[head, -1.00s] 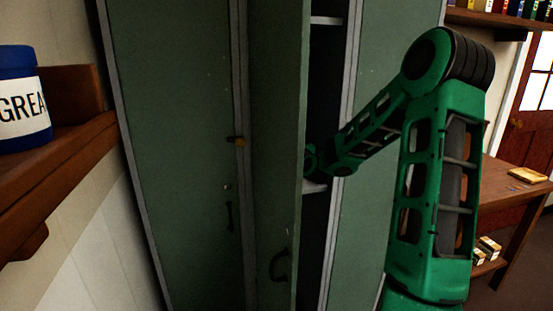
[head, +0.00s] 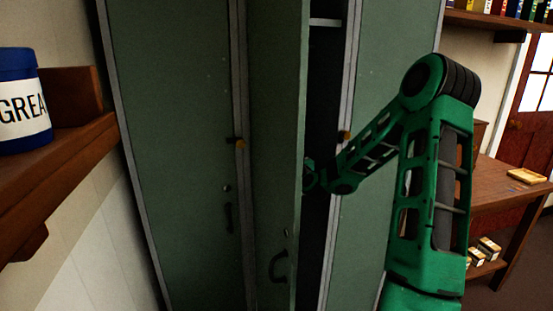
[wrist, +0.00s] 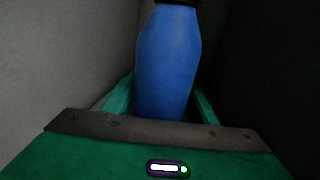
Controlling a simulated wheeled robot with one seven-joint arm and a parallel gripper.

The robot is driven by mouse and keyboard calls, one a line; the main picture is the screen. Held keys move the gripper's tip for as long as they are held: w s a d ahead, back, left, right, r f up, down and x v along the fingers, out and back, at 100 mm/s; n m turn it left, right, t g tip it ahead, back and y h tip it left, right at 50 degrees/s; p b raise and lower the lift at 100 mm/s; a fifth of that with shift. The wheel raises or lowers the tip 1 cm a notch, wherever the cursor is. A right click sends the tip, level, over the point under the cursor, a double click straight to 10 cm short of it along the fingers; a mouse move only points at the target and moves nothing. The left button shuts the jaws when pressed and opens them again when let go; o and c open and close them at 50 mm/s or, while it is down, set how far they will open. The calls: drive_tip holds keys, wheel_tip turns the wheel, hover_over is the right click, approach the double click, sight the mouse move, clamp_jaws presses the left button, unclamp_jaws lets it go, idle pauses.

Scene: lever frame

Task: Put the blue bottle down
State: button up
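The blue bottle (wrist: 167,62) stands upright in the wrist view, with its dark neck at the top edge of the picture. My gripper (wrist: 165,95) has one green finger on each side of the bottle's lower body, close against it, and looks shut on it. The bottle's base is hidden behind my gripper's body. In the head view, my forearm reaches into the half-open green locker (head: 322,90). The gripper and bottle are hidden there behind the locker door (head: 275,120).
The open door edge stands just left of my arm. Locker walls are close on both sides in the wrist view. A wooden shelf (head: 70,150) with a blue grease tin (head: 20,100) is at left. A wooden table (head: 495,185) stands at right.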

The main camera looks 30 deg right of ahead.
drive_tip(key=shift+o, duration=0.8)
drive_tip(key=shift+r, duration=0.15)
drive_tip(key=s, duration=0.4)
drive_tip(key=s+a, duration=0.1)
drive_tip(key=s, duration=0.6)
drive_tip(key=shift+s+a, duration=0.25)
drive_tip(key=shift+s, duration=0.2)
